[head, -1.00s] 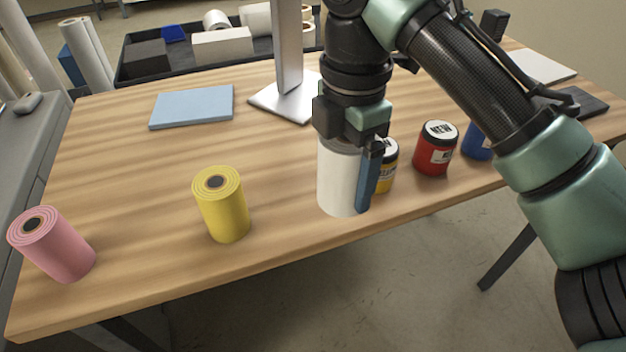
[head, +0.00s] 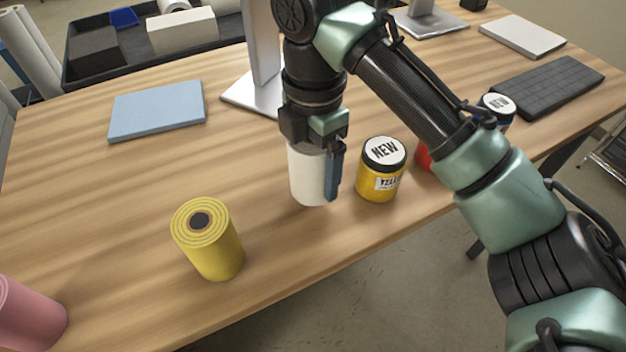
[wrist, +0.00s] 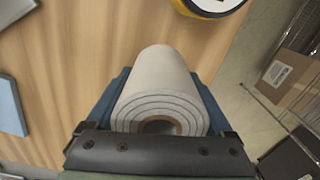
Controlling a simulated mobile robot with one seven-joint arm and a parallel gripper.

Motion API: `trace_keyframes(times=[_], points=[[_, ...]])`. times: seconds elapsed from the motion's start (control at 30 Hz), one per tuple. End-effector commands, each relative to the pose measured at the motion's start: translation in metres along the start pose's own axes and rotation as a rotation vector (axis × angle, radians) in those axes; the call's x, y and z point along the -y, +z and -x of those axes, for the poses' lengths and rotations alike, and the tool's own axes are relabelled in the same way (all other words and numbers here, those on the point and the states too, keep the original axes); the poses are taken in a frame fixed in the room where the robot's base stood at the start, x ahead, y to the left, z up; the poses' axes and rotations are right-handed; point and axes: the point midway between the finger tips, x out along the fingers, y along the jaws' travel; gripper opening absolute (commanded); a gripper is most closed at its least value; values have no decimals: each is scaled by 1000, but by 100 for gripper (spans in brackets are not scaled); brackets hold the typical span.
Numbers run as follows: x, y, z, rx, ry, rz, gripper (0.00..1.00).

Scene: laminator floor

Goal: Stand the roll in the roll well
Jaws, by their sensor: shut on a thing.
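A white roll (head: 307,176) is held upright in my gripper (head: 318,172) over the table in the head view. The blue fingers are shut on its sides; I cannot tell whether its base touches the table. In the wrist view the roll (wrist: 160,85) lies between the two fingers of my gripper (wrist: 160,100), its ringed end and brown core facing the camera. A yellow roll (head: 217,250) stands to the left, and a pink roll (head: 28,318) is cut by the left edge. I see no roll well in either view.
A yellow-labelled jar (head: 376,185) stands close right of the held roll. A red jar (head: 424,157) and a blue one (head: 503,122) are partly behind my arm. A monitor stand (head: 258,95), blue pad (head: 157,111) and keyboard (head: 548,86) lie farther back. The table's front edge is near.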

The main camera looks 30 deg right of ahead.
Motion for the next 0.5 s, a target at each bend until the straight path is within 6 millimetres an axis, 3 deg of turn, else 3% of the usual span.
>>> trace_keyframes(times=[0.3,0.5], points=[[0,0,-34,-1,-1,-1,16],[0,0,-39,1,1,0,16]])
